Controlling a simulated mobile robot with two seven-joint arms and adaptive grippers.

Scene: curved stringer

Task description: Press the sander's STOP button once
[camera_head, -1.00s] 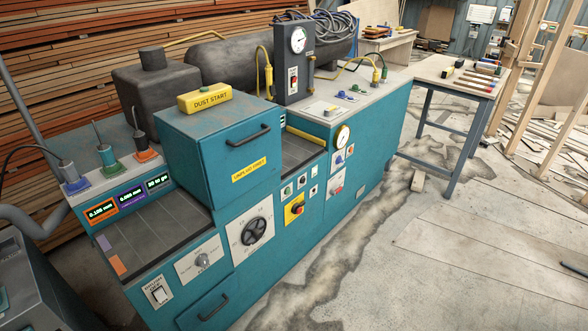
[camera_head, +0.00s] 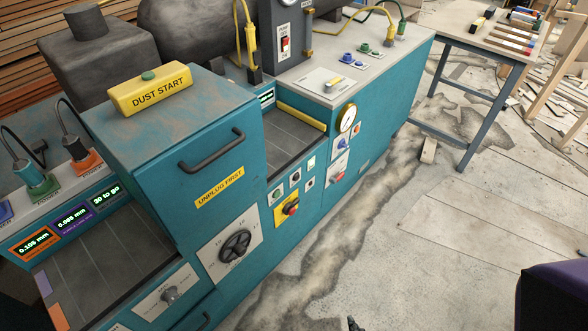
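The sander is a teal machine (camera_head: 215,160) filling the left and middle of the head view. Its front carries a yellow plate with a red knob (camera_head: 291,208). Near it are a small green button (camera_head: 277,194), a black one (camera_head: 295,178) and a pale one (camera_head: 311,163). The labels are too small to read, so I cannot tell which is STOP. A small dark tip (camera_head: 353,324) at the bottom edge may be part of my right gripper; its fingers cannot be made out. My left gripper is out of view.
A yellow DUST START box with a green button (camera_head: 148,76) sits on the teal hood. A handwheel (camera_head: 236,246) and a gauge (camera_head: 347,118) are on the front. A wooden-topped table (camera_head: 490,40) stands at the back right. The floor right of the machine is mostly clear.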

